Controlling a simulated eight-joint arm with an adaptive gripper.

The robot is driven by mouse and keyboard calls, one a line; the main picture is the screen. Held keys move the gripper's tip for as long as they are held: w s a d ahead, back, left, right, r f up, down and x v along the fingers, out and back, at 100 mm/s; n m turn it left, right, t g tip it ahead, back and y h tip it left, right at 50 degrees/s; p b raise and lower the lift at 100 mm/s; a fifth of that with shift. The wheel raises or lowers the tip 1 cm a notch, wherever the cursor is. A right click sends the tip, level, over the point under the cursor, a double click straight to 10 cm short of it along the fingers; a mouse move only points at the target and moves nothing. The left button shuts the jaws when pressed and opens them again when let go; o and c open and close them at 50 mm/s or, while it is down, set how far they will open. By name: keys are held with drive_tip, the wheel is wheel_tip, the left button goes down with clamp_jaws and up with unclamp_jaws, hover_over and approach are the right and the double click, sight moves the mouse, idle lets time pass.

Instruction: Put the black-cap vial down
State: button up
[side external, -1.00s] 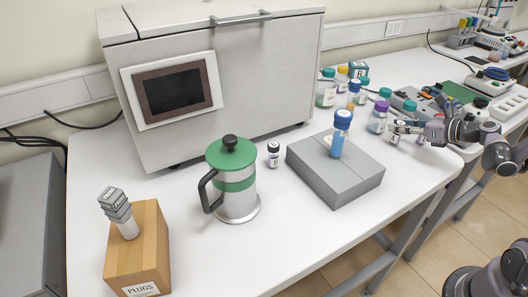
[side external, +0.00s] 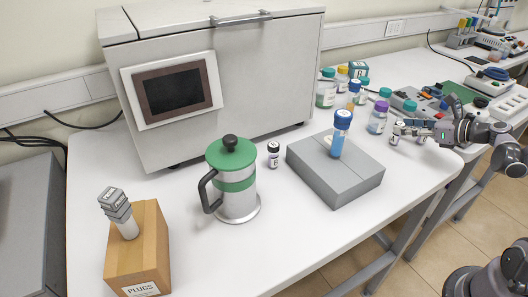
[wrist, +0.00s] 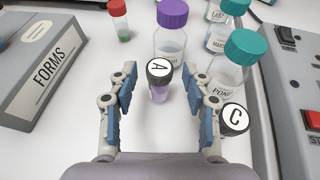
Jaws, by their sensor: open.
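A small vial with a black cap marked A (wrist: 159,92) and pale purple contents stands on the white table in the wrist view. My gripper (wrist: 160,76) is open, with its blue-padded fingers on either side of this vial and a visible gap on each side. A second black-capped vial, marked C (wrist: 235,120), stands just right of the right finger and is partly hidden by it. In the side view my gripper (side external: 408,128) is low over the right part of the table. Another black-capped vial (side external: 273,155) stands beside the green-lidded press.
A purple-cap bottle (wrist: 172,38) and a teal-cap bottle (wrist: 228,76) stand close behind the vial. A grey FORMS box (wrist: 48,70) is left, a red-cap tube (wrist: 119,22) behind, a grey device (wrist: 292,80) right. A grey block (side external: 335,172) holds a blue tube.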

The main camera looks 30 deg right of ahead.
drive_tip(key=shift+v, duration=2.65)
